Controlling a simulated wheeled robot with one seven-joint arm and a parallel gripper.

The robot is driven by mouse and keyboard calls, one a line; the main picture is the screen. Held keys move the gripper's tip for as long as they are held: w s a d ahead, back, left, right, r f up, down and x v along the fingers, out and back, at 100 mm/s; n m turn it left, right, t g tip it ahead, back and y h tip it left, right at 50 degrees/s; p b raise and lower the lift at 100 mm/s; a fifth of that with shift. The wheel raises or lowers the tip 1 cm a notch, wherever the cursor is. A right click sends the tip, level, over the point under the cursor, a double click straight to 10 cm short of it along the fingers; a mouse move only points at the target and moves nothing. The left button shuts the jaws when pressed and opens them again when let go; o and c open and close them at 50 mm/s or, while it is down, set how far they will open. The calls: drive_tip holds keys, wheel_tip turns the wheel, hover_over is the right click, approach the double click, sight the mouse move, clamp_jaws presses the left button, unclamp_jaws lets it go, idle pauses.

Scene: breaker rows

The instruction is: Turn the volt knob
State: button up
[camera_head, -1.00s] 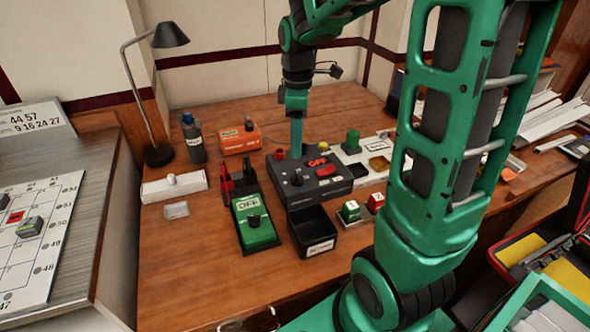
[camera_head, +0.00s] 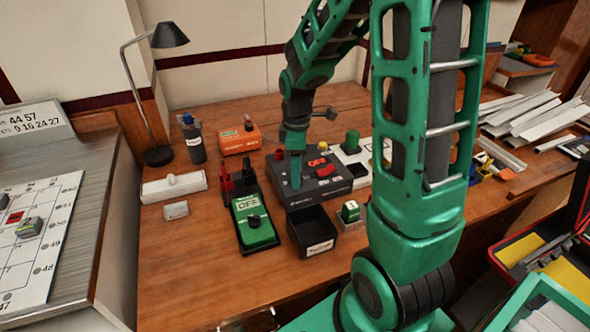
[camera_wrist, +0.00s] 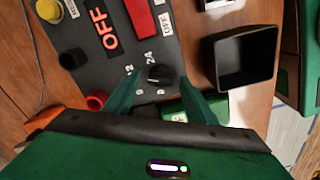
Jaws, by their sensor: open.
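The volt knob (camera_wrist: 158,75) is a small black knob with a pale mark, on the dark power unit (camera_wrist: 115,62) beside the printed numbers 12 and 24. In the wrist view my gripper (camera_wrist: 160,82) is open, with one green finger on each side of the knob. I cannot tell whether either finger touches it. In the head view my gripper (camera_head: 295,183) points down over the front left of the dark unit (camera_head: 335,180) and hides the knob. The unit's orange OFF display and red rocker switch show in both views.
A black open bin (camera_head: 312,232) and a green meter (camera_head: 253,220) marked OFF stand just in front of the unit. Red and black posts (camera_head: 228,185) stand at its left. An orange box (camera_head: 238,140) is behind left. The wooden desk's front left is clear.

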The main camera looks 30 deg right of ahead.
drive_tip(key=c, duration=1)
drive_tip(key=shift+c, duration=0.2)
drive_tip(key=shift+m, duration=0.3)
drive_tip(key=m, duration=0.4)
drive_tip(key=shift+w+d, duration=0.1)
drive_tip(key=shift+m, duration=2.7)
drive_tip(key=o, duration=1)
